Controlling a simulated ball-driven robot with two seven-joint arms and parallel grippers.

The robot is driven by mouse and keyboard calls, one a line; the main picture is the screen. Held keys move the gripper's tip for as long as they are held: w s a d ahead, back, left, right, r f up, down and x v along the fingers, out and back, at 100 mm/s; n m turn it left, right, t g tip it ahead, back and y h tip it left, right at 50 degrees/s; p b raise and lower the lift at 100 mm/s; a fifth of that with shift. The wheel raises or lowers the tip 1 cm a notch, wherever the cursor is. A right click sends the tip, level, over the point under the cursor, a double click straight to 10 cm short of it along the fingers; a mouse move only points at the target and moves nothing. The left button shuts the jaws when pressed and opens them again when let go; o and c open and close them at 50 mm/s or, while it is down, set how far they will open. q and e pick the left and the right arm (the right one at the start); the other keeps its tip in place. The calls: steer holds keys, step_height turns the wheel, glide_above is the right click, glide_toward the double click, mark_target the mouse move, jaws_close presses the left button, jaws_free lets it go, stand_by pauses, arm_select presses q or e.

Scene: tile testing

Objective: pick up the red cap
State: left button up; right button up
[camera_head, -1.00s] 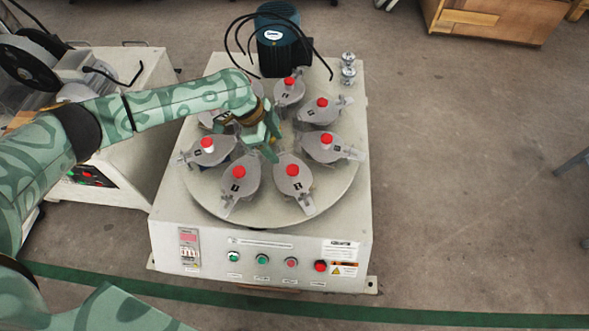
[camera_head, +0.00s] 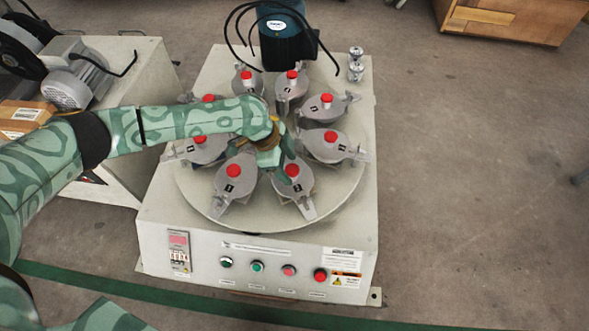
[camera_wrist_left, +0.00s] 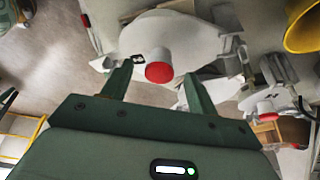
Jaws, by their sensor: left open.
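Several red caps top grey lidded pots on the round turntable (camera_head: 200,205). One red cap (camera_head: 292,170) is at its front right, just beside my left gripper (camera_head: 275,160). The gripper hangs over the turntable's middle, open and empty. In the left wrist view, a red cap (camera_wrist_left: 159,72) on a pale pot lid lies ahead between the two fingers (camera_wrist_left: 157,85), apart from them. I cannot tell for sure which cap of the head view this is. My left arm partly covers the pots on the left. My right gripper is not in view.
The white machine (camera_head: 155,230) carries buttons on its front. A dark motor (camera_head: 285,45) with black cables stands behind the turntable. Other machinery (camera_head: 75,85) stands at left. In the left wrist view, a yellow object (camera_wrist_left: 303,28) is at upper right.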

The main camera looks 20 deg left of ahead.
arm_select(q)
steer(key=shift+d+f, duration=0.1)
steer(key=c, duration=1)
steer(key=shift+c, duration=0.2)
